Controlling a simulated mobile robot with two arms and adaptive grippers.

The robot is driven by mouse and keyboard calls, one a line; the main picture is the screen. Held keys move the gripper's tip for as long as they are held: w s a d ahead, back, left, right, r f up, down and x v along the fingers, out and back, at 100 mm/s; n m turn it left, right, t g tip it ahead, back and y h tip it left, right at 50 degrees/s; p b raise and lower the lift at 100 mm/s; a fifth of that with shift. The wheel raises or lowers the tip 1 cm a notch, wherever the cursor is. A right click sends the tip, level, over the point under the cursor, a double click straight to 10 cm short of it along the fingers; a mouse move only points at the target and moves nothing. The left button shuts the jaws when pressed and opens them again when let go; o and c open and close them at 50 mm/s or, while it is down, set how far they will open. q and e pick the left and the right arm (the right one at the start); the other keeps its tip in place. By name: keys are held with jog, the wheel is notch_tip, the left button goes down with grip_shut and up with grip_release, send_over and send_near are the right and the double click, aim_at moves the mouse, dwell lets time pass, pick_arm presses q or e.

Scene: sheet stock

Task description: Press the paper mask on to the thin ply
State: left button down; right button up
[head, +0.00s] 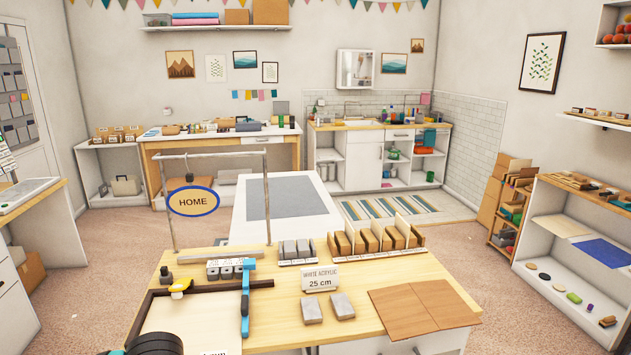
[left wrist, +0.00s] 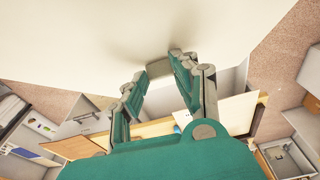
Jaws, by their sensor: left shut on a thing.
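In the left wrist view my left gripper (left wrist: 160,68) has teal and grey fingers, closed on a small grey-beige block (left wrist: 159,68). The block's far end is at or close to a broad pale surface; I cannot tell whether it touches. In the head view a thin brown wood sheet (head: 425,306), which looks like the thin ply, lies flat at the table's right, with a line across it. A white sheet (head: 190,318) lies inside a dark frame at front left, partly hidden by my arm. I cannot tell which sheet is the paper mask. My right gripper is not in view.
Two grey blocks (head: 327,309) lie near a "WHITE ACRYLIC 25 cm" sign (head: 320,279). Racks of grey blocks (head: 296,251) and brown pieces (head: 376,241) line the table's back.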

pick_arm(q)
jog(key=s, duration=0.1)
jog(key=s+m+b, duration=0.1)
jog(key=s+b, duration=0.1)
jog(key=shift+s+d+r, duration=0.15)
jog(key=shift+s+d, duration=0.1)
jog(key=shift+s, duration=0.05)
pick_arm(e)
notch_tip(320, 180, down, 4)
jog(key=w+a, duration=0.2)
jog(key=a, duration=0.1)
pick_arm(q)
jog(key=shift+s+r, duration=0.15)
jog(key=shift+r, duration=0.1)
notch_tip(320, 180, up, 4)
jog(key=p, duration=0.5)
jog(key=shift+f+p, duration=0.15)
jog(key=shift+p, duration=0.25)
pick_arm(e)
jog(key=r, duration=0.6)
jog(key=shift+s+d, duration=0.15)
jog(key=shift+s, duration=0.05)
pick_arm(q)
jog(key=shift+f, duration=0.1)
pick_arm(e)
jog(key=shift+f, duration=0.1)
